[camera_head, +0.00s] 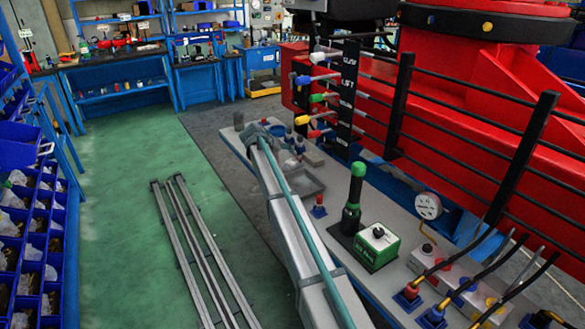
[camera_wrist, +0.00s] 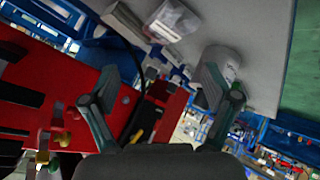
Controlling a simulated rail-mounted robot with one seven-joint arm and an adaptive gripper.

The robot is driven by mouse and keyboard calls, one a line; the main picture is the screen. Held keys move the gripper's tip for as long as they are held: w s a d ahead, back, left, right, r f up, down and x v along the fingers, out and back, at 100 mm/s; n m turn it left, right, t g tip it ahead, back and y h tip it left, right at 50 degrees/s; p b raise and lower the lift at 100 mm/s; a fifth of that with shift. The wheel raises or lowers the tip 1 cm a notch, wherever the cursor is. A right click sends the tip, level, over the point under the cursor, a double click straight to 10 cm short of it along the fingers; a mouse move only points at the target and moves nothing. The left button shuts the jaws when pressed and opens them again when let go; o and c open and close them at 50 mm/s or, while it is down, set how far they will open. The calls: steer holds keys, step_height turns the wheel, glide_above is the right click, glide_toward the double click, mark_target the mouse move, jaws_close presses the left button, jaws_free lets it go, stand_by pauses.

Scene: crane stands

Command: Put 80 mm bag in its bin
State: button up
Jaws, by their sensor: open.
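My gripper (camera_wrist: 160,74) is open in the wrist view, its two fingers wide apart with nothing between them. A clear plastic bag (camera_wrist: 172,18) with pale contents lies on a grey surface beyond the fingertips, apart from them; I cannot read its size. In the head view my arm reaches out over the grey bench (camera_head: 340,215), and the gripper is too small to make out well there. Blue bins (camera_head: 30,240) stand in a rack at the left edge, several with clear bags inside. I cannot tell which bin is for 80 mm.
A white cylinder (camera_wrist: 222,66) stands near the right finger. A grey tray (camera_head: 300,180), a green box (camera_head: 377,247) and a black green-topped tool (camera_head: 353,200) are on the bench. Red machinery with black rails (camera_head: 470,150) borders it. Metal rails (camera_head: 195,250) lie on the green floor.

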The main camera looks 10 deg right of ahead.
mark_target(291, 162)
steer(key=m, duration=0.2)
steer(key=f+m, duration=0.1)
steer(key=m, duration=0.4)
steer(key=shift+w+f+m+g, duration=0.15)
steer(key=shift+f+m+g, duration=0.15)
steer(key=p+x, duration=0.1)
steer(key=x, duration=0.8)
steer(key=shift+w+f+p, duration=0.15)
steer(key=shift+f+p, duration=0.05)
steer(key=shift+p, duration=0.15)
steer(key=c, duration=1.6)
steer(key=shift+o, duration=0.2)
